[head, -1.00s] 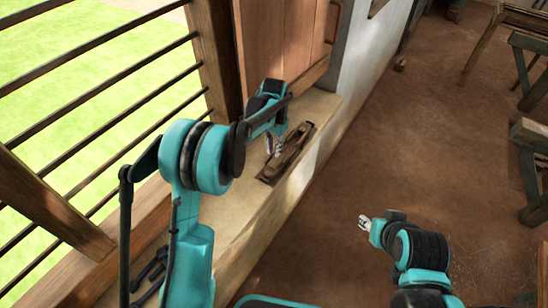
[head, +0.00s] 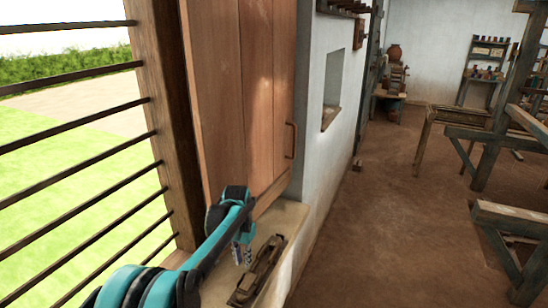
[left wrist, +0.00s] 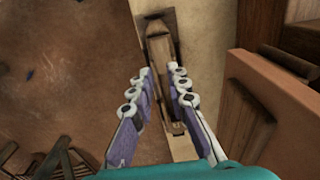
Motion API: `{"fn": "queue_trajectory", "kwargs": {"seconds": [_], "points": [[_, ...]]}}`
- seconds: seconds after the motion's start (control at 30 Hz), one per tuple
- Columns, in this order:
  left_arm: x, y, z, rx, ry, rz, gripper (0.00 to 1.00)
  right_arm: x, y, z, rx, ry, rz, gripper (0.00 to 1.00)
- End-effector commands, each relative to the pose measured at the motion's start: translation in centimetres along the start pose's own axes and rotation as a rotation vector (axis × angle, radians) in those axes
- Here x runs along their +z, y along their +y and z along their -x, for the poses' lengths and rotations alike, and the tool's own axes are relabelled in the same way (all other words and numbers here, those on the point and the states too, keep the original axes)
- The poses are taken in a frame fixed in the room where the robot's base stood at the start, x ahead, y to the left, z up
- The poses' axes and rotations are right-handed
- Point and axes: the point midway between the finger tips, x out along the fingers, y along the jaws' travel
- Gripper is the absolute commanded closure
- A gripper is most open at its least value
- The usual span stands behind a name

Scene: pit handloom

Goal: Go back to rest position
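My left gripper (head: 243,253) hangs above the window ledge in the head view, just left of a long brown wooden shuttle-like piece (head: 258,272). In the left wrist view, the two fingers of my left gripper (left wrist: 162,72) stand apart with nothing held between them. The wooden piece (left wrist: 158,45) lies beyond and below the fingertips, on the ledge. My right gripper is outside both views.
The pale ledge (head: 292,215) runs under a wooden shutter (head: 240,100) and a barred window on the left. A white wall (head: 325,150) follows. Wooden loom frames (head: 490,150) stand at the right. The brown floor (head: 385,235) between is clear.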

Motion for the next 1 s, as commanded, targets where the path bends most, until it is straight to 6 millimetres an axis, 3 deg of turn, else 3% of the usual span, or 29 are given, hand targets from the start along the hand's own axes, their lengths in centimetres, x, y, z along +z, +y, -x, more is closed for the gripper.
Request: {"fn": "queue_trajectory", "kwargs": {"seconds": [0.17,0.3,0.5,0.63,0.8,1.0], "points": [[3.9,0.5,4.1,-0.025,0.082,0.054,0.84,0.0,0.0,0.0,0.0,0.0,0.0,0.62],[8.3,1.2,7.2,-0.048,0.173,0.113,0.84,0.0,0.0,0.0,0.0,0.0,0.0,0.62],[14.9,2.7,9.4,-0.077,0.304,0.196,0.84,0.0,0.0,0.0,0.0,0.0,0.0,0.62],[19.2,3.7,9.5,-0.092,0.39,0.249,0.84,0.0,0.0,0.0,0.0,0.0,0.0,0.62],[24.1,5.0,8.2,-0.106,0.496,0.312,0.84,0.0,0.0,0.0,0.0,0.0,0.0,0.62],[27.1,5.9,6.5,-0.115,0.577,0.357,0.84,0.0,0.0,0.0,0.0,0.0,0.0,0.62]]}}
